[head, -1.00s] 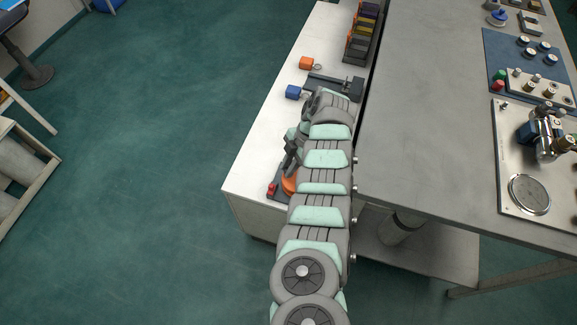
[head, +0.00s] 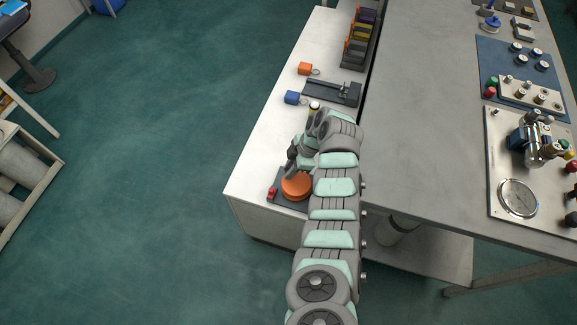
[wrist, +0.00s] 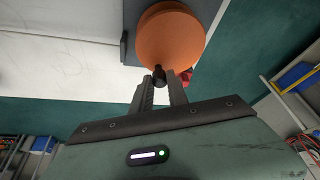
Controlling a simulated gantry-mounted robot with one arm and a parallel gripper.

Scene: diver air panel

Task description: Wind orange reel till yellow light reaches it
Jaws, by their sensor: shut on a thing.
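The orange reel (head: 297,186) is a round disc on a dark base (head: 283,202) near the front end of the white bench. It also fills the upper middle of the wrist view (wrist: 170,38). My gripper (head: 290,174) is at the reel's upper left edge in the head view. In the wrist view my gripper (wrist: 160,84) has its two fingers closed around a small black handle knob (wrist: 158,73) at the reel's rim. A small red part (head: 272,193) sits on the base left of the reel. I cannot make out a lit yellow light.
Orange (head: 305,68) and blue (head: 292,97) blocks with rings lie farther back on the white bench (head: 262,150), near a dark fixture (head: 335,92). A rack of coloured slots (head: 360,45) stands behind. The grey table (head: 420,120) to the right carries valves and a round gauge (head: 518,198).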

